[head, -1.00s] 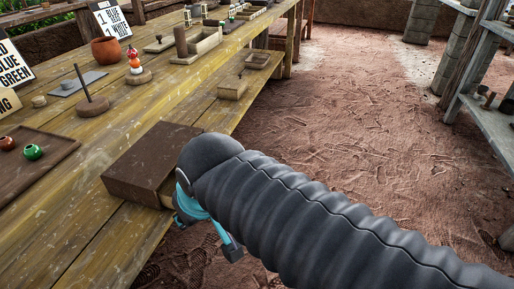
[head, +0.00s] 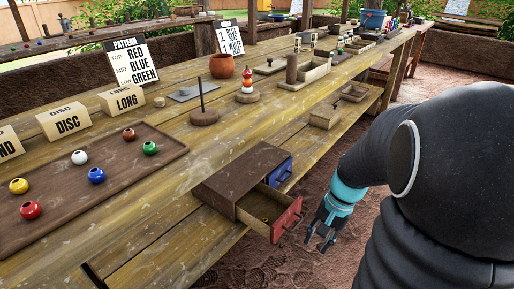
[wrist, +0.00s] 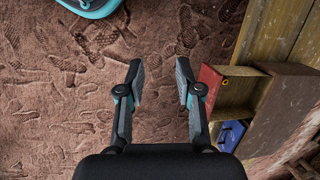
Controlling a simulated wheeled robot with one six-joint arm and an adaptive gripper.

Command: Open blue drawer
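The brown drawer box (head: 240,172) sits at the table's front edge. Its blue drawer (head: 281,173) looks shut, with a small dark handle. The red drawer (head: 287,220) beside it is pulled out, with a small yellow thing inside. In the wrist view, the blue drawer (wrist: 231,135) and red drawer (wrist: 210,82) are right of the fingers. My gripper (head: 317,241) is open and empty, just off the red drawer front. The wrist view shows my gripper (wrist: 160,82) pointing over bare ground, with its fingers apart.
A brown tray (head: 92,180) with several coloured beads lies left of the box. A peg on a round base (head: 204,116) and a stacked figure (head: 247,88) stand behind it. A small wooden box (head: 325,117) sits farther along the edge. The ground before the table is clear.

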